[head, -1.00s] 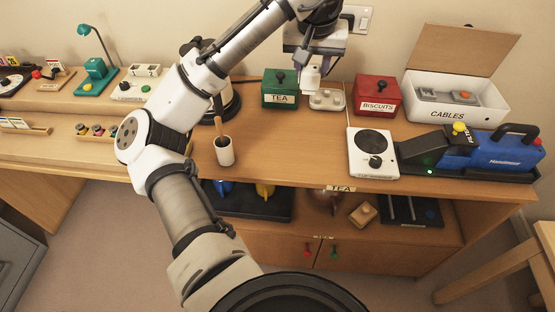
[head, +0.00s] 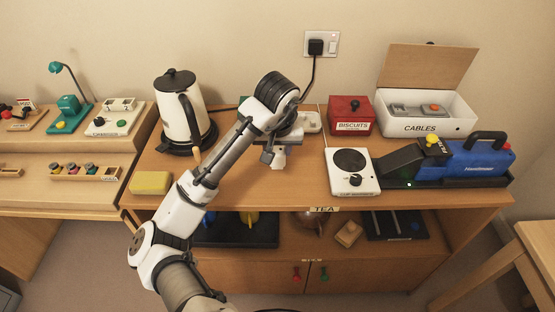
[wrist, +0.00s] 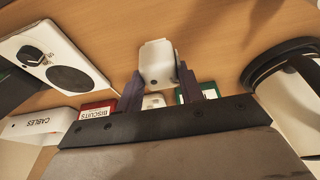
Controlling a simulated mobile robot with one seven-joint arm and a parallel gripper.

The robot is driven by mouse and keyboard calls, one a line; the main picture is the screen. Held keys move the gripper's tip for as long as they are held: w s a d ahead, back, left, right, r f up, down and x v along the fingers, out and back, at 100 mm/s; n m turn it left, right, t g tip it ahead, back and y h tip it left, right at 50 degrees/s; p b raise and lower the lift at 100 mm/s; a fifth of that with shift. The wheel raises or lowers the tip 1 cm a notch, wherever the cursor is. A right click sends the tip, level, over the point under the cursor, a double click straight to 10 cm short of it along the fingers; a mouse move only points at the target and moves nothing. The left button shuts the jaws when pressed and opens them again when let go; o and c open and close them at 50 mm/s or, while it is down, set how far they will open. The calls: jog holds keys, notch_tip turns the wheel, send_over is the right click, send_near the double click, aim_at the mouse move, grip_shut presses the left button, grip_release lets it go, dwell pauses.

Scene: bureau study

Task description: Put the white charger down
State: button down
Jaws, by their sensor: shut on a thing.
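The white charger (wrist: 157,62) is a small white block held between the two dark fingers of my gripper (wrist: 159,80) in the wrist view. My gripper (head: 279,158) is shut on it. In the head view the charger (head: 278,163) shows as a small white patch below the gripper, over the middle of the wooden counter (head: 240,184). I cannot tell whether its underside touches the wood. My arm hides part of the counter and most of the green tea tin behind it.
A white hotplate (head: 351,183) stands to the right, beside a blue machine (head: 478,160). The red biscuits tin (head: 351,116) and white cables box (head: 425,125) are behind. A kettle (head: 178,115) and yellow sponge (head: 150,183) are left. Bare wood lies in front of the gripper.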

aim_at(278, 160)
jog(key=shift+f, duration=2)
jog(key=shift+f, duration=0.1)
jog(key=c, duration=0.9)
grip_release()
